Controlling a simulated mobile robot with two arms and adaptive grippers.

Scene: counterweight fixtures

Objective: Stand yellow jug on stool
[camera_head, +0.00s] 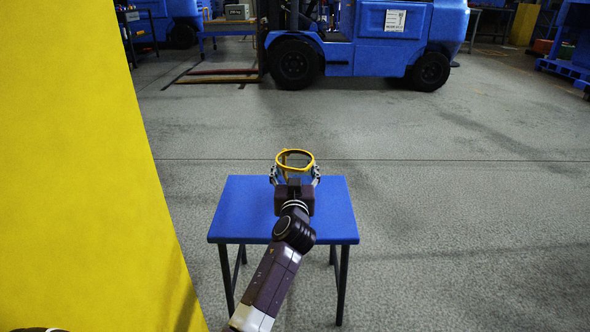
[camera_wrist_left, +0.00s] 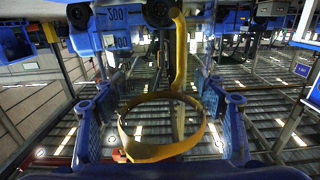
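The yellow jug (camera_head: 308,155) shows in the head view over the far part of the blue stool (camera_head: 235,208). I see its round rim. Whether its base touches the stool top is hidden behind my gripper. My left gripper (camera_head: 295,174) reaches in from the near side, a finger on each side of the jug. In the left wrist view the jug (camera_wrist_left: 160,152) sits between the blue finger pads, with narrow gaps showing beside it. Contact at the fingertips is unclear, so I cannot tell whether the fingers grip it. My right gripper is not in view.
A large yellow surface (camera_head: 80,170) fills the left side of the head view, close to me. A blue forklift (camera_head: 375,40) stands on the floor at the back. The grey floor right of the stool is free. Blue pallets (camera_head: 563,67) lie at the far right.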

